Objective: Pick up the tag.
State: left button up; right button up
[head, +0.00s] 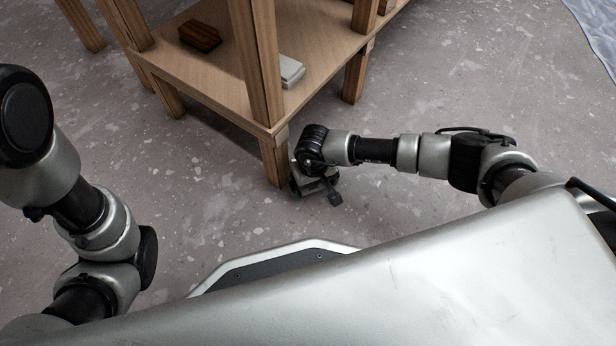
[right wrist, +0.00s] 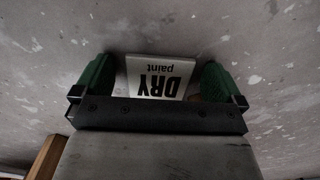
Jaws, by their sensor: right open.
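The tag (right wrist: 155,78) is a small white plate with "DRY paint" in black, upside down in the right wrist view. It lies between the two green fingers of my open right gripper (right wrist: 157,64), with a narrow gap at each side. The gripper's dark crossbar covers its near edge. In the head view my right gripper (head: 316,190) is low over the floor, beside the front leg of the wooden stand, and I cannot make out the tag there. My left arm shows at the left, but its gripper does not.
The wooden stand (head: 205,75) rises just behind my right gripper, its front leg (head: 273,163) close by. On its shelf are a dark brown block (head: 200,35) and a white block (head: 291,71). The speckled grey floor (head: 190,175) is clear to the left.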

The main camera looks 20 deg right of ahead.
jog(key=shift+f, duration=0.1)
jog(key=shift+c, duration=0.5)
jog(key=c, duration=0.9)
jog(key=shift+r+p, duration=0.55)
jog(key=shift+r, duration=0.1)
notch_tip(320, 180, up, 4)
jog(key=p, duration=0.3)
jog(key=shift+f, duration=0.15)
jog(key=shift+s+d+r+p, duration=1.05)
jog(key=shift+s+d+p, duration=0.2)
jog(key=shift+s+p, duration=0.25)
jog(key=shift+s+d+r+p, duration=1)
jog(key=shift+s+d+p, duration=0.3)
jog(key=shift+s+p, duration=0.15)
jog(key=shift+s+d+r+p, duration=1.05)
jog(key=shift+s+d+p, duration=0.2)
jog(key=shift+s+p, duration=0.2)
